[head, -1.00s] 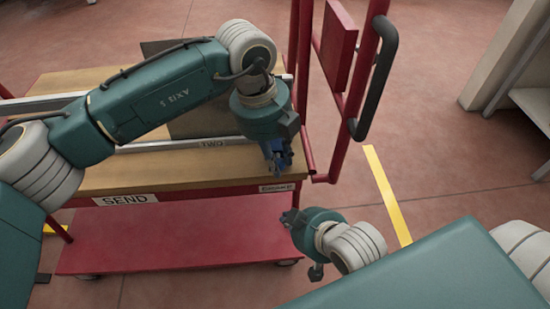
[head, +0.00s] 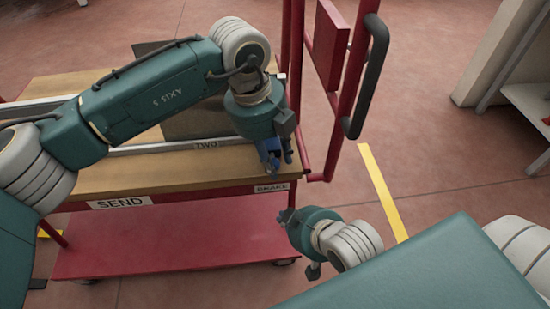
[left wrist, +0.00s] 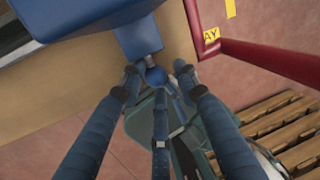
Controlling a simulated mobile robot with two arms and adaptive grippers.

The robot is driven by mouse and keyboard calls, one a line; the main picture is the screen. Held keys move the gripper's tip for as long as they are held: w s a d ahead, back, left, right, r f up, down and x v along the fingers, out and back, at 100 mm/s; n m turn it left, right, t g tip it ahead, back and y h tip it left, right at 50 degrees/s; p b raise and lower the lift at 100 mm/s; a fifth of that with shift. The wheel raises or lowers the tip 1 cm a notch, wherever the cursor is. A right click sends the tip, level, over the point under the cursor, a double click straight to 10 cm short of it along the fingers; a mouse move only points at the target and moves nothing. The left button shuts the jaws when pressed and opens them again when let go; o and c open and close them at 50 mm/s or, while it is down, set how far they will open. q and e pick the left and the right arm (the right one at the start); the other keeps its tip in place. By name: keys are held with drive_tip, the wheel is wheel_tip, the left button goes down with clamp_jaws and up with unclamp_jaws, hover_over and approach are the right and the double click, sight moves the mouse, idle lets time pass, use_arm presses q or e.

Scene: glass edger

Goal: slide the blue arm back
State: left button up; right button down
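The blue arm (left wrist: 138,28) shows in the left wrist view as a blue block at the top, with a short grey stem and a blue ball knob (left wrist: 156,77) at its end. My left gripper (left wrist: 157,76) has its dark blue fingers spread around the knob, with small gaps at the two sides. In the head view my left gripper (head: 274,156) points down at the cart's front right corner and mostly hides the blue arm. My right gripper (head: 288,216) hangs low in front of the cart, away from the blue arm; its fingers are too small to read.
The red cart has a wooden top (head: 160,176) and a lower red shelf (head: 165,240). Its front edge carries a SEND label (head: 120,203). Red posts with a black handle (head: 367,85) rise at its right. A wooden pallet (left wrist: 285,128) shows in the left wrist view.

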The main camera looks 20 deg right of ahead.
use_arm(q)
wheel_tip(320, 180, up, 11)
drive_tip(key=a, duration=0.2)
drive_tip(key=shift+r, duration=0.15)
drive_tip(key=shift+w+a, duration=0.1)
idle(0.3)
